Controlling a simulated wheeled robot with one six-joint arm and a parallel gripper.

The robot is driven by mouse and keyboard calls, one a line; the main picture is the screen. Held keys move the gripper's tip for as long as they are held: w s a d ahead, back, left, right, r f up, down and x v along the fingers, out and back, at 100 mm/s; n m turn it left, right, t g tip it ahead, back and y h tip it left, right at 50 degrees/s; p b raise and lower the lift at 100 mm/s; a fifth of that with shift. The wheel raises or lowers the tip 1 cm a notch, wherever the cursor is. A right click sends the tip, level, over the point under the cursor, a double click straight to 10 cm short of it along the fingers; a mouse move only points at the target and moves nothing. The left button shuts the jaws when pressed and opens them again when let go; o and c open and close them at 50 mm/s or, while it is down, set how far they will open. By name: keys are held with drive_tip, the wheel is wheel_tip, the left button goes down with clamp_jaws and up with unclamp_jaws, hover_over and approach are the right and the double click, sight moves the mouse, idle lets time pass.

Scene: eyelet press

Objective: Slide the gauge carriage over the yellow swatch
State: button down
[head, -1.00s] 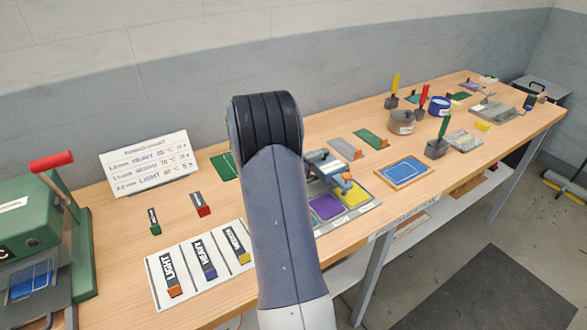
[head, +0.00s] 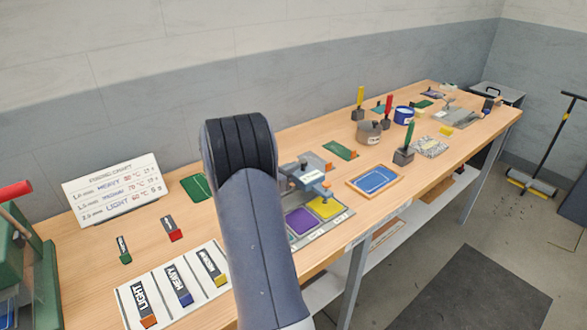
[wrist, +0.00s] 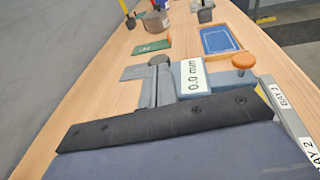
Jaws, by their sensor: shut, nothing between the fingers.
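The gauge carriage (head: 308,177) is a blue-grey block with a white label and a round knob, on the swatch tray (head: 336,222). It also shows in the wrist view (wrist: 191,77), where its label reads 0.0 mm and its knob looks orange. In the head view its knob end appears at the far edge of the yellow swatch (head: 325,207). The purple swatch (head: 302,221) lies to the left, partly uncovered. My gripper (wrist: 160,72) appears shut and empty, close to the carriage's left side in the wrist view; contact is unclear. My arm hides it in the head view.
A blue framed panel (head: 374,179) lies right of the tray. A green plate (head: 341,150) lies behind, and a grey pot (head: 369,132) stands farther along the bench. A label card (head: 175,285) lies to the left. The tray sits near the bench's front edge.

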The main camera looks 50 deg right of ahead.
drive_tip(key=w+a+r+b, duration=0.1)
drive_tip(key=a+b, duration=0.1)
drive_tip(key=a, duration=1)
drive_tip(key=shift+a+r, duration=0.4)
drive_tip(key=shift+w+d, duration=0.1)
drive_tip(key=d, duration=0.4)
drive_tip(key=d+f+p, duration=0.1)
drive_tip(key=d, duration=0.3)
drive_tip(key=s+d+f+p, duration=0.1)
drive_tip(key=d, duration=0.3)
drive_tip(key=shift+d, duration=0.75)
